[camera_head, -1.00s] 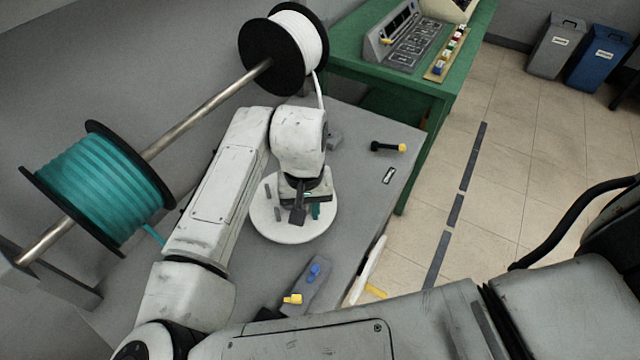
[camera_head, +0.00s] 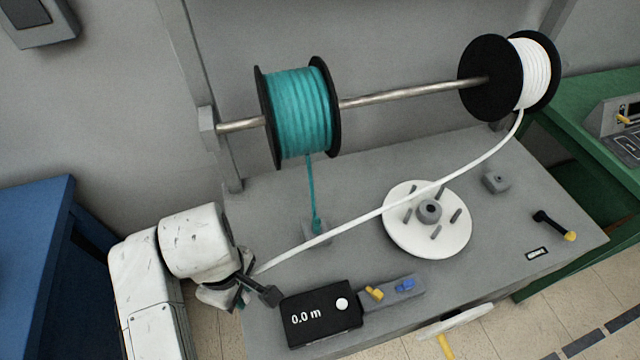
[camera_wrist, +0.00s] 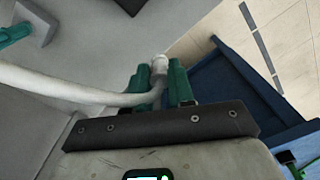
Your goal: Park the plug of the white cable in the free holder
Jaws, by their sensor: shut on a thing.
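The white cable (camera_head: 350,225) runs from the white spool (camera_head: 537,75) at the upper right, over the round white disc, down to my gripper (camera_head: 246,288) at the table's left end. In the wrist view, my gripper (camera_wrist: 158,88) is shut on the plug of the white cable (camera_wrist: 159,66), which stands between its teal fingers. The free holder (camera_head: 496,182) is a small grey block on the table's right part, behind the disc. A second grey holder (camera_head: 327,236) holds the teal cable's plug (camera_head: 316,226); it also shows at the wrist view's upper left (camera_wrist: 40,22).
A white disc (camera_head: 400,235) with pegs and a hub lies mid-table. A black meter reading 0.0 m (camera_head: 322,318) and a block with yellow and blue levers (camera_head: 392,293) are at the front. A black handle with yellow knob (camera_head: 555,225) lies right. The teal spool (camera_head: 300,110) hangs above.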

